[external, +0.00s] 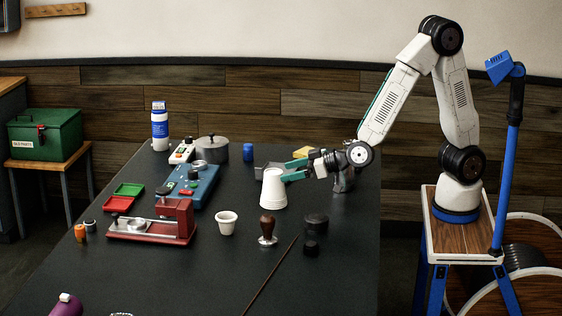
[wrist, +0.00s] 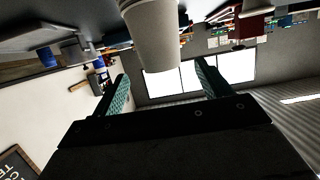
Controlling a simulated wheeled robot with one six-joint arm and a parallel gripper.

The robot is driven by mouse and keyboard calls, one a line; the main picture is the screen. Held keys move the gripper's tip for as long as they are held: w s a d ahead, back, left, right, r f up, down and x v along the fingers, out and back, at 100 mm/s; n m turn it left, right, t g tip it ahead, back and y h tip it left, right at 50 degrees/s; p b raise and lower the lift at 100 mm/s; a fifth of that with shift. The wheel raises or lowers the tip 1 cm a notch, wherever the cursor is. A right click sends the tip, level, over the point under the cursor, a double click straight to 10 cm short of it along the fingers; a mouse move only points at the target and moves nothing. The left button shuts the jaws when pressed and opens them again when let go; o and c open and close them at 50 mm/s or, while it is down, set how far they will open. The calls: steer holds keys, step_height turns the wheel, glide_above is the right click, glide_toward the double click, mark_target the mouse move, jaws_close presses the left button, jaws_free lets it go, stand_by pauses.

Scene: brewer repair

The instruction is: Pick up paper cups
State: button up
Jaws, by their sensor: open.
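A stack of white paper cups (external: 273,190) stands upside down on the dark table in the external view. A single white cup (external: 226,223) stands upright to its left and nearer the camera. My gripper (external: 284,170) is open, its teal fingers level with the upper part of the stack. The wrist view is upside down; the cup stack (wrist: 152,35) shows there ahead of the open gripper (wrist: 162,76), in line with the gap between the fingers. I cannot tell whether a finger touches the stack.
A wooden-handled tamper (external: 267,228) and black round parts (external: 316,222) stand near the stack. A red device (external: 160,222), a blue unit (external: 190,185), a grey pot (external: 212,149) and a white-blue bottle (external: 160,127) are to the left. The front right of the table is mostly clear.

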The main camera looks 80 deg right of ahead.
mark_target(268, 171)
steer(key=x, duration=0.7)
steer(key=shift+w+a+r, duration=0.1)
steer(key=shift+w+r, duration=0.1)
steer(key=shift+w, duration=0.15)
steer(key=c, duration=1.1)
